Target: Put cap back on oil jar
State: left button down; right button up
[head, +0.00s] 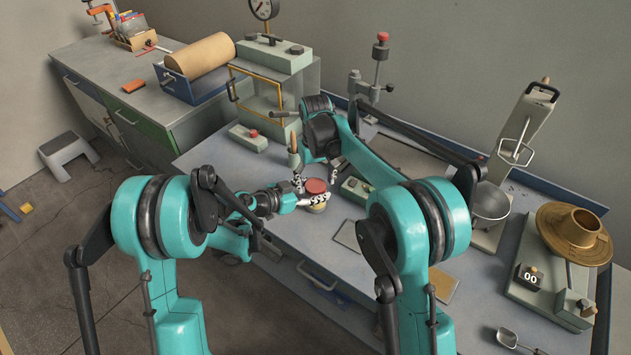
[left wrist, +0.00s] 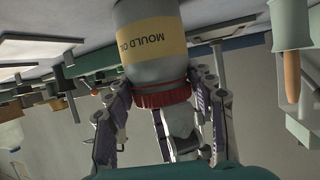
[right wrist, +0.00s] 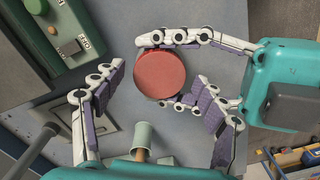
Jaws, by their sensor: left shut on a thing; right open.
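The oil jar (left wrist: 152,48) is grey with a yellow label lettered MOULD OIL, and it looks upside down in the left wrist view. Its red cap (head: 316,187) is at the jar's top. The cap also shows from above in the right wrist view (right wrist: 160,75). Whether the cap is fully seated cannot be told. My right gripper (right wrist: 155,105) is open above, its fingers spread either side of the cap and apart from it.
A green control box (head: 356,190) is right of the jar. A brush-like wooden handle (head: 293,145) in a holder stands behind it. A press with a gauge (head: 270,75) is at the back. A flat grey plate (head: 347,236) lies near the front edge.

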jog(key=shift+r, duration=2.25)
jog(key=shift+c, duration=0.3)
notch_tip(320, 180, up, 3)
jog(key=n, duration=0.6)
jog(key=shift+r, duration=0.2)
jog(key=shift+f, duration=4)
